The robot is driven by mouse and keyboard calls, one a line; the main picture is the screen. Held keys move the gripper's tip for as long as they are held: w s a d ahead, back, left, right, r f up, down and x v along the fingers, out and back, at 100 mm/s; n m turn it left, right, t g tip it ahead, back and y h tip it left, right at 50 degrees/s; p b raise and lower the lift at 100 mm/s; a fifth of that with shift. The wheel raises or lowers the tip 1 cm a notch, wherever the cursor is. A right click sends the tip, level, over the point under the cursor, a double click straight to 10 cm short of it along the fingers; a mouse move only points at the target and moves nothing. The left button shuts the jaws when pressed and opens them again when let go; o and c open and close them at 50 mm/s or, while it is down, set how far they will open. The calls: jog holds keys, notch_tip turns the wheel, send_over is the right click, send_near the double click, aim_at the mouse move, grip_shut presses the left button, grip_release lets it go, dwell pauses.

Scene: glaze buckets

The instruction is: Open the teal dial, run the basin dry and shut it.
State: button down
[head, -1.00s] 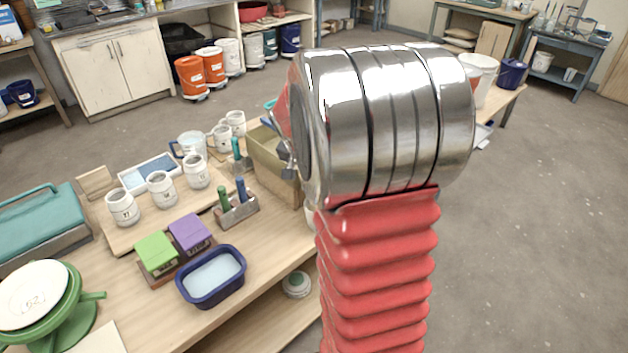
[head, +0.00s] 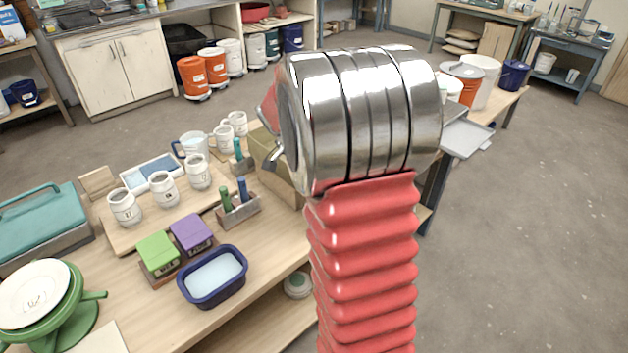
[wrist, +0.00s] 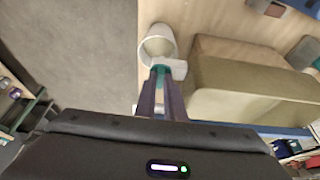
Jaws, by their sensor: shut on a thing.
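In the wrist view my gripper (wrist: 160,98) points at a small teal dial (wrist: 159,70) and is shut on it. The dial sits by a white block (wrist: 175,68) at the near corner of an olive-tan basin (wrist: 245,88). A white round vessel (wrist: 157,43) is just beyond the fingertips; its mouth shows partly and I cannot tell what it holds. In the head view the basin (head: 262,147) stands at the table's right end, partly behind my arm. My arm hides the dial and gripper there. The level inside the basin cannot be seen.
On the table (head: 255,250) are a navy tub (head: 213,300) with pale contents, a purple-lidded box (head: 190,232), a green-lidded box (head: 158,252), a tool holder (head: 240,210) and several white mugs. A grey tray (head: 466,139) and buckets stand beyond my arm. Floor at right is clear.

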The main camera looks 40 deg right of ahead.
jog(key=shift+a, duration=0.1)
jog(key=c, duration=1.8)
grip_release()
jog(key=shift+c, duration=0.2)
jog(key=v, duration=1.3)
jog(key=shift+r, duration=0.3)
